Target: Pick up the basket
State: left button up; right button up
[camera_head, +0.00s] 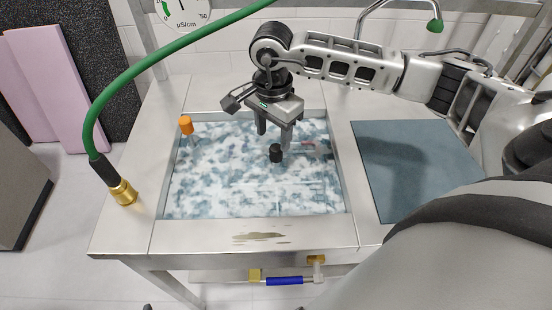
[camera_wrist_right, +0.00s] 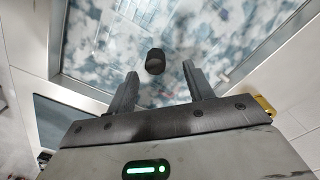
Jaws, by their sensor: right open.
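No whole basket shows clearly; the basin (camera_head: 165,215) is full of cloudy white and blue-grey liquid or foam that hides what is under it. Faint straight lines show through the surface. A black knob (camera_head: 276,153) stands up near the basin's middle, and it also shows in the right wrist view (camera_wrist_right: 155,62). My right gripper (camera_head: 275,137) is open and empty, pointing down over the basin. In the right wrist view the knob lies between the lines of the two fingers (camera_wrist_right: 160,72), just beyond their tips. My left gripper is not in view.
An orange knob (camera_head: 186,125) stands at the basin's left side. A green hose (camera_head: 150,64) with a brass end (camera_head: 124,193) arches over the left counter. A blue-grey mat (camera_head: 415,170) lies right of the basin. A blue-handled valve (camera_head: 284,281) is below the front edge.

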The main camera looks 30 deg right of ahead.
aim_at(276, 147)
jog(key=f, duration=0.2)
jog(key=f+p, duration=0.1)
jog(key=f, duration=0.1)
jog(key=shift+s+d+f, duration=0.1)
jog(key=shift+s+d, duration=0.05)
jog(key=shift+s, duration=0.25)
jog(key=shift+f, duration=0.6)
grip_shut()
jog(key=shift+w+r, duration=0.1)
